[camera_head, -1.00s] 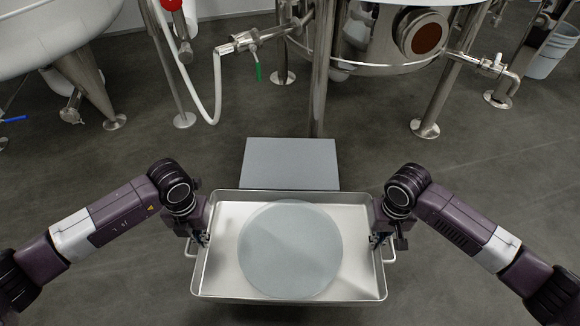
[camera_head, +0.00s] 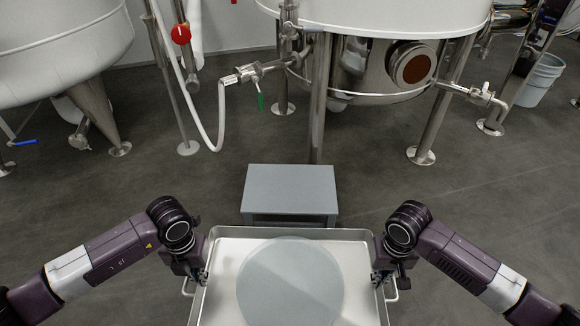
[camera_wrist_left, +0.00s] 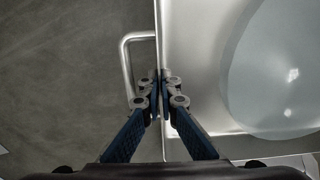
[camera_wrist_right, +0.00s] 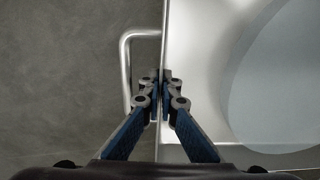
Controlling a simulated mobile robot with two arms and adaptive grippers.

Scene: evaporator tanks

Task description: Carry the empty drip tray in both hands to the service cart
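The drip tray (camera_head: 222,258) is a shallow steel pan in front of me, with its near edge cut off by the picture. A flat, pale, blue-grey disc shape (camera_head: 290,285) covers its middle; I cannot tell what it is. My left gripper (camera_head: 203,277) is shut on the tray's left rim beside a wire handle; its fingers pinch the wall in the left wrist view (camera_wrist_left: 161,84). My right gripper (camera_head: 377,278) is shut on the right rim in the same way, also seen in the right wrist view (camera_wrist_right: 162,84). No service cart is recognisable.
A low grey step or stand (camera_head: 290,188) is just beyond the tray's far edge. Behind it are a tank on steel legs (camera_head: 319,110), a hose (camera_head: 221,115) and a green-handled valve (camera_head: 260,101). A bucket (camera_head: 541,82) stands far right. Open floor lies on both sides.

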